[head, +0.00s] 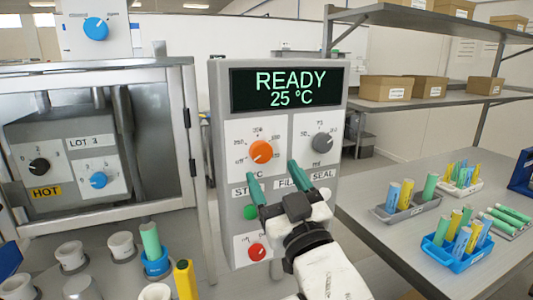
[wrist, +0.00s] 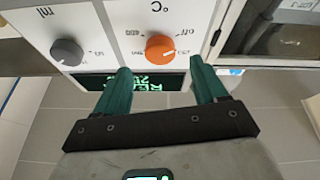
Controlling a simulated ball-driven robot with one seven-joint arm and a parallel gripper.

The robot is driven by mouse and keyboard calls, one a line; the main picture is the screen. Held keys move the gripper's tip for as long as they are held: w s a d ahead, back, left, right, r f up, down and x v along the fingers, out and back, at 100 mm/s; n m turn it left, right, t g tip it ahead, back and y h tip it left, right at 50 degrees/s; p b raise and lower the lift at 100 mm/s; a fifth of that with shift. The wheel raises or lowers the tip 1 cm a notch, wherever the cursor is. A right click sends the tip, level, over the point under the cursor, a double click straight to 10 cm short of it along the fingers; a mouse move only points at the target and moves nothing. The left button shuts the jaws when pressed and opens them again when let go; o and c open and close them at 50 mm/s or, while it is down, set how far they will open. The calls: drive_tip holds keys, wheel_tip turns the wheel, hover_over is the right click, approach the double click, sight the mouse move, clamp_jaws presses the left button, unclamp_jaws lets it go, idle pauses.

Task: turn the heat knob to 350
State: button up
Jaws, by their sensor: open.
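The heat knob (head: 260,151) is orange and round, on a white dial plate marked °C on the grey control panel (head: 225,85). It also shows in the wrist view (wrist: 160,48), where the plate appears upside down. Its scale has "off" and several numbers; I cannot surely read its setting. My gripper (head: 272,178) has two green fingers, open and empty, in front of the panel just below the knob in the head view. In the wrist view the open fingers (wrist: 159,78) point towards the knob, which appears between and beyond their tips, with no visible contact.
The panel display (head: 290,89) reads READY 25 °C. A grey ml knob (head: 322,142) sits right of the heat knob, a green button (head: 250,212) and red knob (head: 257,252) below. A metal cabinet (head: 192,130) stands left; a table (head: 400,236) with racks of tubes stands right.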

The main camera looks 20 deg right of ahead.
sight(262, 155)
drive_tip(key=shift+p+x, duration=0.5)
drive_tip(key=shift+x, duration=2.15)
drive_tip(key=shift+a, duration=0.1)
drive_tip(key=shift+c, duration=0.3)
drive_tip(key=c, duration=1)
